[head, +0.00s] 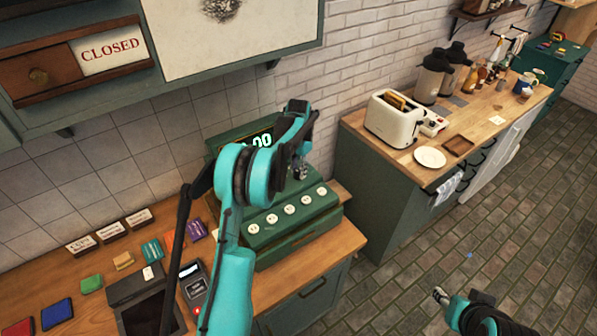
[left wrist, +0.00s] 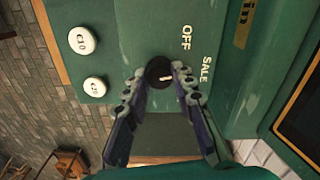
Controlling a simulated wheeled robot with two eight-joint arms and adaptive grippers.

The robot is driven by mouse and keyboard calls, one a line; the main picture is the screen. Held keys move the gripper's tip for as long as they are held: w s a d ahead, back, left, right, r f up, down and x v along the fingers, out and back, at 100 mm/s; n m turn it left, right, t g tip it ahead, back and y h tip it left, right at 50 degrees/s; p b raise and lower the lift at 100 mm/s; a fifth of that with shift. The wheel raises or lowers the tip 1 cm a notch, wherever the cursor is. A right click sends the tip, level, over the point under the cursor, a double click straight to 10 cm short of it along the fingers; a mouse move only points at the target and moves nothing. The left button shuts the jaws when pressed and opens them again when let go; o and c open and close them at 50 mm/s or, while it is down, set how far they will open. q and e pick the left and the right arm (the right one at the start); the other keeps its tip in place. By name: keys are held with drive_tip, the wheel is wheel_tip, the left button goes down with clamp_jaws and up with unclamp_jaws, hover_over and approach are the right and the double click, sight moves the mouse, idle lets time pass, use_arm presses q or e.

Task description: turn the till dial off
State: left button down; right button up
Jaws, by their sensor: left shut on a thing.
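The green till (head: 290,222) stands on the wooden counter, with round white keys along its sloped front and a lit display (head: 262,139) partly hidden by my left arm. In the left wrist view its dial (left wrist: 158,69) is a round black knob with a short white mark. The mark lies towards the SALE label (left wrist: 206,69) rather than the OFF label (left wrist: 187,38). My left gripper (head: 302,174) is at the till's top right and hides the dial in the head view. Its fingertips (left wrist: 160,78) are shut on the dial. My right gripper (head: 441,295) hangs over the floor, away from the till.
A card reader (head: 195,289) and coloured blocks lie on the counter left of the till. A CLOSED sign (head: 108,48) is on the shelf above. A second counter at right holds a toaster (head: 393,118) and a plate (head: 430,157).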

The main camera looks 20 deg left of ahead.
sight(298, 172)
use_arm(q)
drive_tip(key=n+b, duration=0.1)
drive_tip(key=n, duration=0.2)
drive_tip(key=shift+n+b, duration=0.6)
drive_tip(key=shift+n, duration=1.1)
drive_tip(key=c, duration=1.3)
unclamp_jaws()
drive_tip(key=shift+o, duration=0.2)
wheel_tip(298, 172, up, 12)
